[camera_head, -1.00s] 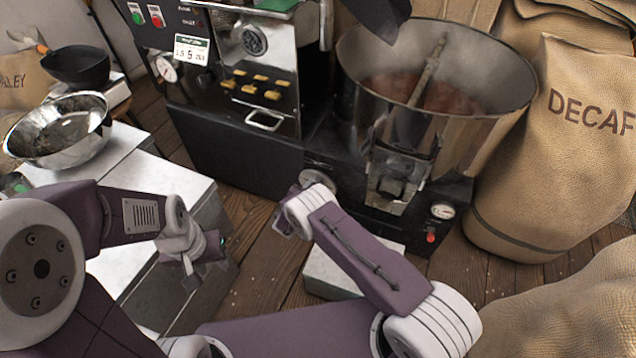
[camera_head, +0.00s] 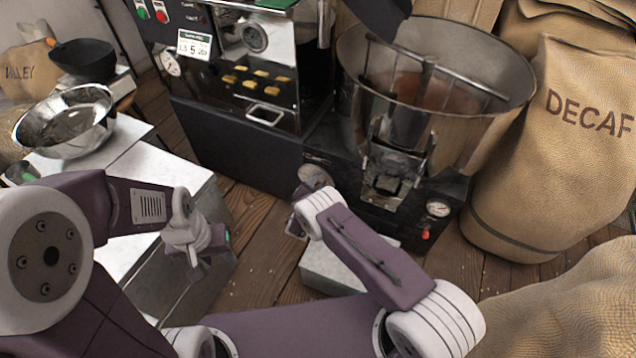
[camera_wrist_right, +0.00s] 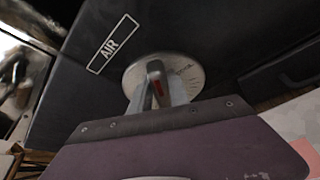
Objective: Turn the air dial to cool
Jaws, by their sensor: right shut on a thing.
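The air dial is a pale round plate (camera_wrist_right: 196,78) beside an "AIR" label (camera_wrist_right: 113,43) on the roaster's dark front. A knob with a red mark (camera_wrist_right: 154,68) stands at its middle. In the right wrist view my right gripper (camera_wrist_right: 158,92) is shut on this knob, one finger on each side. Some marks on the plate show at right but are too blurred to read. In the head view the dial's upper part (camera_head: 314,174) shows just beyond my right wrist, which hides the fingertips. My left gripper (camera_head: 212,248) hangs apart at left; its opening is unclear.
The round cooling bin (camera_head: 510,70) stands above and right of the dial. A small gauge (camera_head: 438,209) and red knob (camera_head: 426,234) sit at right. A DECAF sack (camera_head: 555,170) stands further right. A metal bowl (camera_head: 66,122) stands at left.

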